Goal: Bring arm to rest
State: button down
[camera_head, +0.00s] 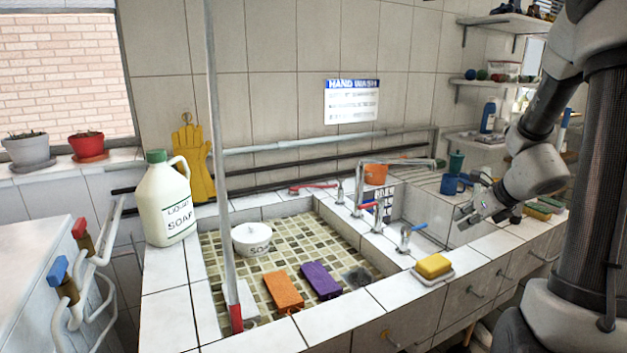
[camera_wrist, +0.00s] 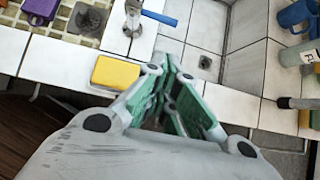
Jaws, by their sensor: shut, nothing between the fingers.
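My gripper (camera_head: 470,212) is at the right of the head view, above the counter near the right-hand basin. It holds nothing. In the wrist view its green-padded fingers (camera_wrist: 168,98) are together, over the counter's front edge. My arm is bent and comes in from the right side of the head view. The yellow sponge (camera_head: 434,266) sits on a dish to the lower left of my gripper; it also shows in the wrist view (camera_wrist: 115,72), left of the fingers and apart from them.
A tap with a blue handle (camera_head: 411,235) stands close left of my gripper. A tall grey pole (camera_head: 215,130) rises at the left basin. A blue mug (camera_head: 452,184) and an orange cup (camera_head: 375,174) stand behind. The soap jug (camera_head: 167,205) is far left. Shelves hang at upper right.

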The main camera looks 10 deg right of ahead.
jog(key=s+a+n+g+y, duration=0.1)
jog(key=s+a+n+g, duration=0.35)
jog(key=s+n, duration=0.85)
jog(key=s+a+r+n+h, duration=0.1)
jog(key=s+a+r+n, duration=0.2)
jog(key=n, duration=0.6)
jog(key=s+a+r+n+t+h, duration=0.1)
jog(key=s+a+r+n+h, duration=0.1)
jog(key=s+r+n, duration=0.6)
notch_tip(320, 180, up, 2)
jog(key=shift+s+a+r+n, duration=0.25)
jog(key=shift+a+n, duration=0.15)
jog(key=shift+n, duration=0.5)
jog(key=shift+t, duration=0.25)
